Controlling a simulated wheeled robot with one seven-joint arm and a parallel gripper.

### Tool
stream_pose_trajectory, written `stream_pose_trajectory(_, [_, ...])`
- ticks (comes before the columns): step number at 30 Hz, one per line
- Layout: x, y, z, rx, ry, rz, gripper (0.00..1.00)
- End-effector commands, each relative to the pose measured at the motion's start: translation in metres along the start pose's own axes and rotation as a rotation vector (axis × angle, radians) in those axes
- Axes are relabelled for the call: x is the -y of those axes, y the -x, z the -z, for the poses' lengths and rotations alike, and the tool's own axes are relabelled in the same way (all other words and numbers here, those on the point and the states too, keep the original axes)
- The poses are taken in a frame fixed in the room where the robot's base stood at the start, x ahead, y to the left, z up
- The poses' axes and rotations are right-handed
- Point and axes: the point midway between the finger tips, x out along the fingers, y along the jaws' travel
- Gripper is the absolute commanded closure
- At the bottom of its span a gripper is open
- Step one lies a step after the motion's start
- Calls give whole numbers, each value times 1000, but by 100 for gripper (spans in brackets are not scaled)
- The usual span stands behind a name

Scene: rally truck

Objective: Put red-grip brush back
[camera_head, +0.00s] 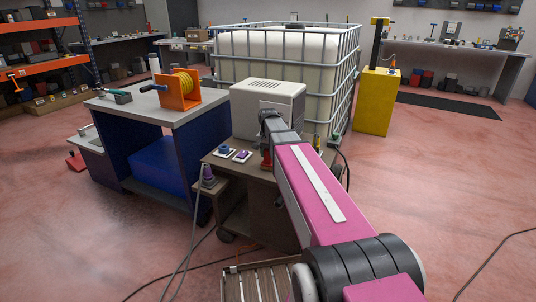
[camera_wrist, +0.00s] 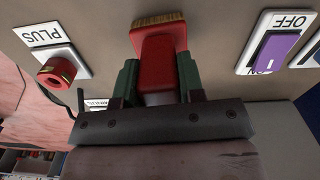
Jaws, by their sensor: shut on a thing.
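The red-grip brush (camera_wrist: 160,58) is between the two dark green fingers of my gripper (camera_wrist: 157,80) in the wrist view. My gripper is shut on its red grip. The brush's tan bristles (camera_wrist: 158,20) point to the top of the picture, over the brown top of a cart (camera_head: 222,166). I cannot tell whether they touch it. In the head view my pink arm reaches over the cart, and its link hides most of the gripper. A red patch (camera_head: 266,160) shows below my wrist there, too small to name surely.
On the cart are a plate marked PLUS with a red knob (camera_wrist: 56,70), a purple OFF/ON switch (camera_wrist: 272,52), a blue knob (camera_head: 225,149) and a whitish vented box (camera_head: 267,103). A blue workbench (camera_head: 181,117) stands left. A caged white tank (camera_head: 280,60) stands behind. Cables cross the floor.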

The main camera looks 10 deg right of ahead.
Motion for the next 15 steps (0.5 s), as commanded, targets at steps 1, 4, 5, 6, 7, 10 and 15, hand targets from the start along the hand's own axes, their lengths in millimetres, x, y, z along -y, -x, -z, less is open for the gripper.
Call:
stream_pose_trajectory(1, [0, 0, 0, 0, 0, 0, 94])
stream_pose_trajectory(4, [0, -2, 0, 0, 0, 0, 94])
stream_pose_trajectory(5, [0, -2, 0, 0, 0, 0, 94])
stream_pose_trajectory(6, [0, -4, 0, 0, 0, 0, 94])
stream_pose_trajectory(7, [0, -4, 0, 0, 0, 0, 94])
stream_pose_trajectory(10, [0, -4, 0, 0, 0, 0, 39])
stream_pose_trajectory(15, [0, -4, 0, 0, 0, 0, 39])
